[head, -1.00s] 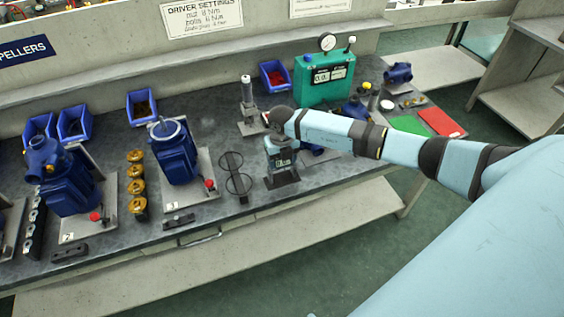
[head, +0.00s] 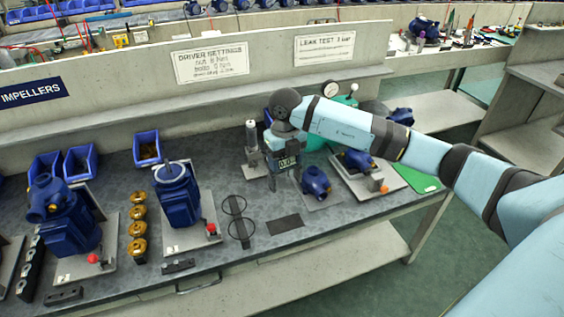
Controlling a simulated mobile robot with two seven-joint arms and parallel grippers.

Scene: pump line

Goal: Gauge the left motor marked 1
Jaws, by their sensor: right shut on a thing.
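My right gripper (head: 285,146) is shut on a teal gauge (head: 288,163) with a small dark digital display, held above the bench. The gripper's fingers are mostly hidden by the wrist. A dark rectangular pad (head: 285,224) lies bare on the bench below. A blue motor with an open round top (head: 178,196) stands on a grey plate (head: 196,236) left of the gauge. Another blue motor (head: 66,222), with a pump-like head, stands on a plate further left. I cannot read the plate marks, so which is marked 1 is unclear. My left gripper is not in view.
Brass impellers (head: 138,228) stand in a row between the two motors. Black ring-shaped holders (head: 238,219) lie near the right motor's plate. Blue bins (head: 146,147) line the back. A blue pump part (head: 316,182) sits right of the gauge. A green mat (head: 417,178) lies at the right end.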

